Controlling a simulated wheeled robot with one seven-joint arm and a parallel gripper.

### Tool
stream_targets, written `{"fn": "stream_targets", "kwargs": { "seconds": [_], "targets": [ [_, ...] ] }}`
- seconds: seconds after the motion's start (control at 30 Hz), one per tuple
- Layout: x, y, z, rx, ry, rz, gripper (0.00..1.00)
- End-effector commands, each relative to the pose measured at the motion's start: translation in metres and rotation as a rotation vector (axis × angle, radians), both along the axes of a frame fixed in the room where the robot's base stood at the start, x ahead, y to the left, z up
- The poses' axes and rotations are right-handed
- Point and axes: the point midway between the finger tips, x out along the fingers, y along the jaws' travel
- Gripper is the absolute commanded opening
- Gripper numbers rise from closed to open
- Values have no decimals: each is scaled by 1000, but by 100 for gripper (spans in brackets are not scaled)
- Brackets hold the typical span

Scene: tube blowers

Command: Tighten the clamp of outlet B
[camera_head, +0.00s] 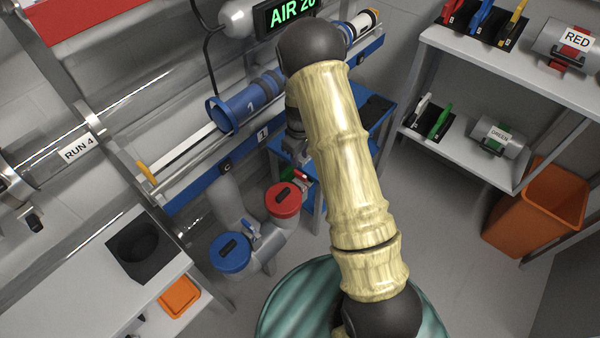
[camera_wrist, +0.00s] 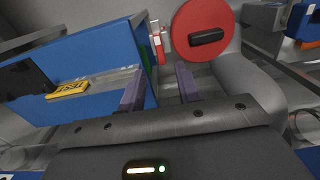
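A branching grey pipe (camera_head: 268,240) carries a red round cap (camera_head: 283,200) and a blue round cap (camera_head: 231,252), each with a dark bar handle. No letter B is readable on either, so I cannot tell which is outlet B. A small blue lever (camera_head: 250,230) sits between the caps. A red and white lever-like part (camera_head: 302,175) is beside the red cap; it also shows in the wrist view (camera_wrist: 157,42). In the wrist view the red cap (camera_wrist: 203,30) is just beyond my gripper (camera_wrist: 159,85), whose fingers are apart with nothing between them.
A blue bench (camera_wrist: 75,65) with a yellow TEST block (camera_wrist: 68,90) is close on the left in the wrist view. In the head view, a blue tube carrier (camera_head: 240,103) lies on the rail, shelves (camera_head: 470,165) stand right, and an orange bin (camera_head: 540,210) is on the floor.

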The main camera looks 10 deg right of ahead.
Motion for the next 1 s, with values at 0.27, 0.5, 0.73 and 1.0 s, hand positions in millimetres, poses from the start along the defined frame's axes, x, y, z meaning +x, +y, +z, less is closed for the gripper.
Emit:
{"fn": "stream_targets", "kwargs": {
  "seconds": [0.27,0.5,0.73,1.0],
  "targets": [
    [0,0,-52,0,2,0,34],
    [0,0,-82,0,1,0,34],
    [0,0,-86,0,0,0,34],
    [0,0,-86,0,0,0,4]
  ]
}}
